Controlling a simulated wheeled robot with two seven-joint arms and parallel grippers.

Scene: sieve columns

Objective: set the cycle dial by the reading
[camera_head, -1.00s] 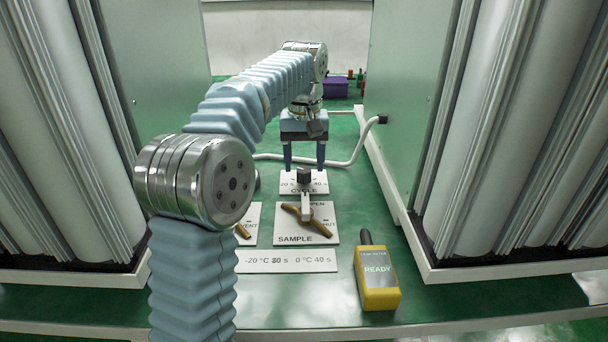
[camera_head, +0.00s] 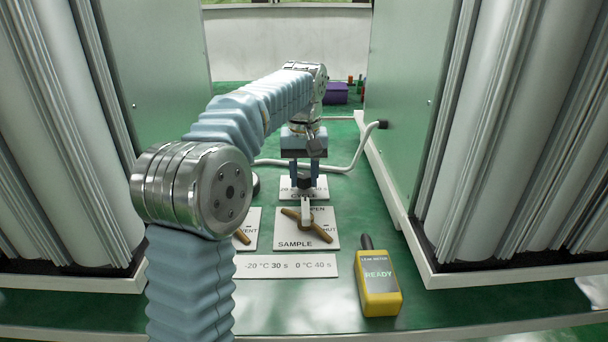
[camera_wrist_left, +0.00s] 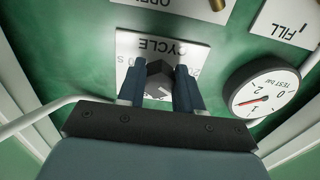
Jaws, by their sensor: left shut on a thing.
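The cycle dial is a dark knob (camera_wrist_left: 159,78) on the white CYCLE plate (camera_head: 318,188), which has numbers along its back edge. My left gripper (camera_head: 304,182) points down over the plate, and its two fingers are shut on the knob from both sides. In the left wrist view the gripper (camera_wrist_left: 161,88) has a finger on each side of the knob, with a white mark on its top. The fingers and arm hide part of the plate's numbers. A white label strip (camera_head: 288,265) in front reads -20 °C 30 s and 0 °C 40 s. My right gripper is not in view.
A SAMPLE plate (camera_head: 292,243) with a brown handle stands in front of the dial. A yellow leak meter (camera_head: 378,280) shows READY. A round TEST bar gauge (camera_wrist_left: 262,88) with a red needle sits beside the dial. A white pipe and tall column cabinets flank the bench.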

